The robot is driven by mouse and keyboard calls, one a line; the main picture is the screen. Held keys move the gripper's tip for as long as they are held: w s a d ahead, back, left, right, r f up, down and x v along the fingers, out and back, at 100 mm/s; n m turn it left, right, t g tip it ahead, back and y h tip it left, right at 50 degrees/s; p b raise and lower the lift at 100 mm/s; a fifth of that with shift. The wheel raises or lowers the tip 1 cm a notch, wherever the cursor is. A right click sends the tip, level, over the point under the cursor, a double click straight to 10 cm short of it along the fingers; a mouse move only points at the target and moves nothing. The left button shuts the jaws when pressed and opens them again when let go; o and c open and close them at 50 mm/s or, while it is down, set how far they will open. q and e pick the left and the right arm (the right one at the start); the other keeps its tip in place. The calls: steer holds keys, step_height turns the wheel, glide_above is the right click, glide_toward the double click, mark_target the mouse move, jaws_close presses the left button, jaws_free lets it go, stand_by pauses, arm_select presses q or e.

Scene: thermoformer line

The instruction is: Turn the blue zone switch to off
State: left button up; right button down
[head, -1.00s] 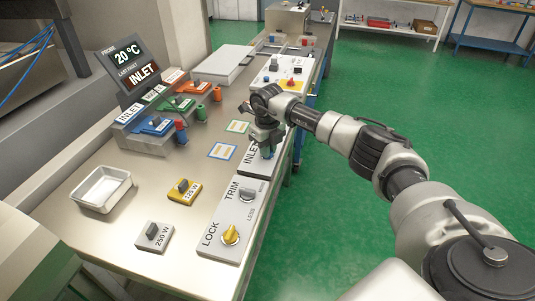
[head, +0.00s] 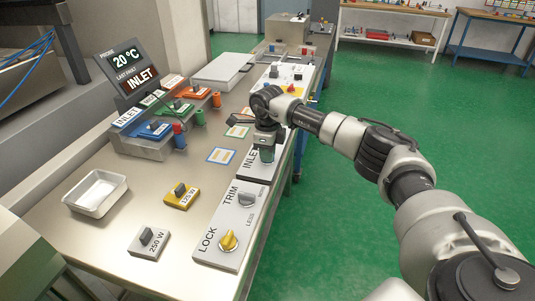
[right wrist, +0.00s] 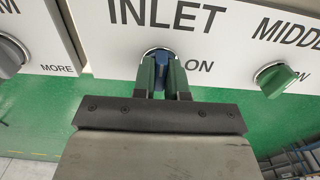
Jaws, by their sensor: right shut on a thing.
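The blue zone switch is a blue knob (right wrist: 159,70) on the white panel marked INLET (right wrist: 175,25), seen in the right wrist view. An ON mark stands at its right. My right gripper (right wrist: 162,76) has its two green fingers shut on either side of the knob. In the head view my right gripper (head: 266,155) points down onto the INLET panel (head: 250,160) and hides most of the knob. The knob's exact pointing direction is hard to tell. My left gripper is not in view.
A green knob (right wrist: 275,79) on the MIDDLE panel is to the right in the wrist view. A grey TRIM knob (head: 247,199) and a yellow LOCK knob (head: 228,239) are nearer in the head view. A white tray (head: 95,208) sits on the left of the table.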

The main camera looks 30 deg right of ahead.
steer(key=shift+r, duration=0.1)
stand_by(0.3)
steer(key=c, duration=1.2)
jaws_free()
steer(key=shift+o, duration=0.2)
step_height(320, 180, up, 11)
steer(key=b, duration=0.2)
